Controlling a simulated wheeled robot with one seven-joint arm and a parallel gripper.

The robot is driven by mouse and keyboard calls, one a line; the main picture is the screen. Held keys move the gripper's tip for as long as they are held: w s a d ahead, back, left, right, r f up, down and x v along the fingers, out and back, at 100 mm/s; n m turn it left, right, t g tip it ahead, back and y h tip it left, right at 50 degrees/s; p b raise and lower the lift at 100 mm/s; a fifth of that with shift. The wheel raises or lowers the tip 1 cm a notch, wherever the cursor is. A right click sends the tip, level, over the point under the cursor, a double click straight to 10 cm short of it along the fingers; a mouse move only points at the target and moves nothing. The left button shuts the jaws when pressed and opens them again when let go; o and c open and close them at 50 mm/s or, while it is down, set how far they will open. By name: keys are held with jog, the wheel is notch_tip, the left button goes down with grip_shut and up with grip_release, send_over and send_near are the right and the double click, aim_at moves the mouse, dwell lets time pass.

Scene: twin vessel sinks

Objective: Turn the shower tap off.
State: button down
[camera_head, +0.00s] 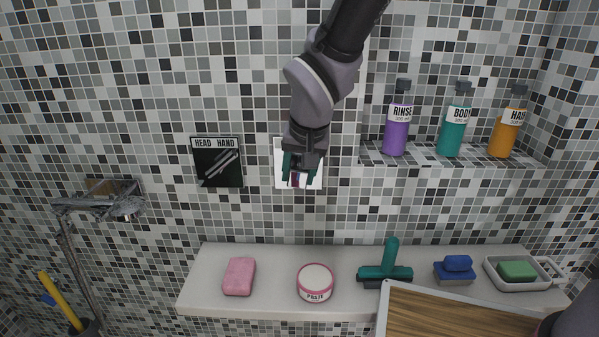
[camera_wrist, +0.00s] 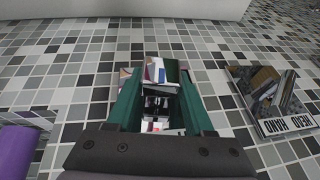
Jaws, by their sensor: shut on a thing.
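A pale, shiny wall plate (camera_head: 281,152), which I take to be the shower tap's plate, is on the tiled wall at the middle of the head view. My gripper (camera_head: 300,181) is in front of it and hides most of it, including any label. In the wrist view my gripper's green fingers (camera_wrist: 160,80) reach to the reflective plate (camera_wrist: 162,68). A small dark, shiny part, apparently the tap's lever, is between the fingers. Its exact angle is hard to tell. My gripper is shut on it.
A black HEAD HAND plate (camera_head: 217,163) with a slanted lever is just left. Purple (camera_head: 396,133), teal (camera_head: 451,133) and orange (camera_head: 504,136) bottles stand on the tiled shelf at right. A ledge (camera_head: 205,285) below holds soap, a jar and a squeegee. A chrome shower fitting (camera_head: 100,204) is far left.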

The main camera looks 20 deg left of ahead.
jog(key=shift+a+h, duration=0.1)
jog(key=shift+h, duration=0.8)
jog(key=shift+c, duration=1.4)
grip_release()
jog(key=shift+s+r, duration=0.1)
jog(key=v, duration=1)
jog(key=shift+s+r, duration=0.3)
